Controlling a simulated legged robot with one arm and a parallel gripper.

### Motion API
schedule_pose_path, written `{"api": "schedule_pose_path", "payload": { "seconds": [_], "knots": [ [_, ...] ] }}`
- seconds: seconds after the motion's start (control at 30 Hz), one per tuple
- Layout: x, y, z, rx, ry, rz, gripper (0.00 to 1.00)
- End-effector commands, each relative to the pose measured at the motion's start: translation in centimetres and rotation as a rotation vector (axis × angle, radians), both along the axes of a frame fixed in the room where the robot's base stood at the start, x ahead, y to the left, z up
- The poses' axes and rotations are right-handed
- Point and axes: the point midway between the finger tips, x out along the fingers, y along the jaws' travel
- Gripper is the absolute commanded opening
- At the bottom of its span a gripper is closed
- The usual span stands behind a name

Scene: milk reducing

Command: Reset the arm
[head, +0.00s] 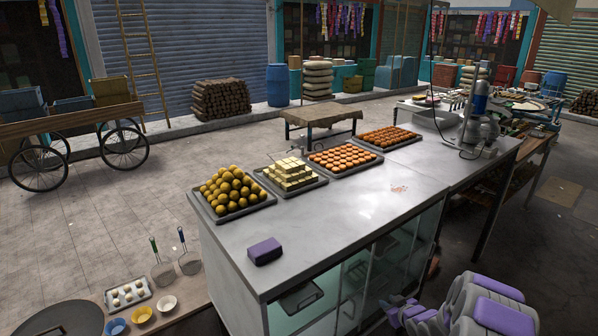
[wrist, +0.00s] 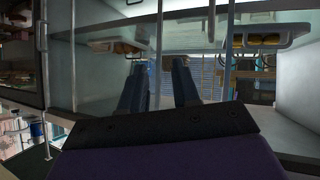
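My arm, grey with purple pads, shows at the lower right of the head view, beside the glass front of the counter. My gripper (head: 388,308) is at its left end, low and close to the glass and below the counter top. In the wrist view, the two dark fingers of my gripper (wrist: 160,75) stand apart with a clear gap and nothing between them. The glass case with its shelves lies beyond the fingers.
The metal counter (head: 350,212) carries trays of round sweets and a tray of pale blocks (head: 291,172). A purple box (head: 264,251) lies near its front left edge. Bowls and strainers (head: 163,272) are at the lower left. The paved floor (head: 90,215) behind is mostly clear.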

Motion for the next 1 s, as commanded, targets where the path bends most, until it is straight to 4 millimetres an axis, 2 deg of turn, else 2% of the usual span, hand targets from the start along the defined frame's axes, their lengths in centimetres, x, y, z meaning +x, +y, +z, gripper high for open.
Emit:
{"api": "schedule_pose_path", "payload": {
  "seconds": [0.03,0.23,0.47,0.77,1.0],
  "knots": [
    [0.0,0.1,1.5,-0.019,0.023,-0.012,0.31],
    [-1.4,0.5,6.2,-0.084,0.148,-0.081,0.31],
    [-5.3,1.4,11.4,-0.131,0.297,-0.166,0.31],
    [-13.2,3.8,17.5,-0.158,0.496,-0.272,0.31],
    [-21.5,6.4,21.7,-0.15,0.659,-0.345,0.31]
  ]
}}
